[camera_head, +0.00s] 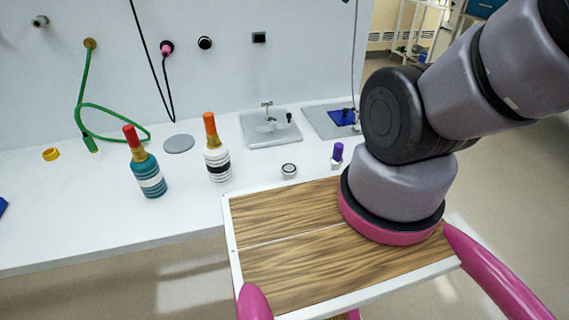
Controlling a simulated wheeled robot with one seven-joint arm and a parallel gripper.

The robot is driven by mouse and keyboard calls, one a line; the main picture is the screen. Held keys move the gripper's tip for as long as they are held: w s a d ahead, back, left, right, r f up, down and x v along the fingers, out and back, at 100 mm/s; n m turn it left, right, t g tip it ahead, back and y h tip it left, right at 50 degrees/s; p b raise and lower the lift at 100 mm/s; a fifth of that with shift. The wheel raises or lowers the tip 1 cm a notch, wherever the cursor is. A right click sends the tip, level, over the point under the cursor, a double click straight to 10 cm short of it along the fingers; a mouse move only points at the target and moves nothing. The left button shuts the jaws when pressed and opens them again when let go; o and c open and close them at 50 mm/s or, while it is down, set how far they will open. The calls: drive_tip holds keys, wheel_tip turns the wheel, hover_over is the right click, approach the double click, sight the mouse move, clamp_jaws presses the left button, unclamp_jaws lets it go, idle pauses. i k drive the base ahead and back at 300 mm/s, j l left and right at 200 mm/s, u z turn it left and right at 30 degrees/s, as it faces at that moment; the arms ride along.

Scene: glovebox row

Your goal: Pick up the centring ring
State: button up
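A small round grey-and-black ring-shaped piece (289,171) lies on the white bench top, just beyond the far edge of my wood-topped deck. It looks like the centring ring, but it is too small to be sure. A yellow ring-shaped piece (51,154) lies at the far left of the bench. My gripper is out of view; only links of my arm show at the right, so its state and any contents are hidden.
The white bench (100,225) holds a teal bottle (150,177), a white striped bottle (217,163), a grey disc (179,144), a purple-capped vial (337,154) and a grey plate with a fitting (269,136). A green hose (83,90) hangs at left.

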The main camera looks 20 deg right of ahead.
sight(293, 166)
drive_tip(key=k+l, duration=0.3)
drive_tip(key=l, duration=0.2)
drive_tip(key=k+l, duration=0.35)
drive_tip(key=l, duration=0.15)
drive_tip(key=l+u, duration=0.05)
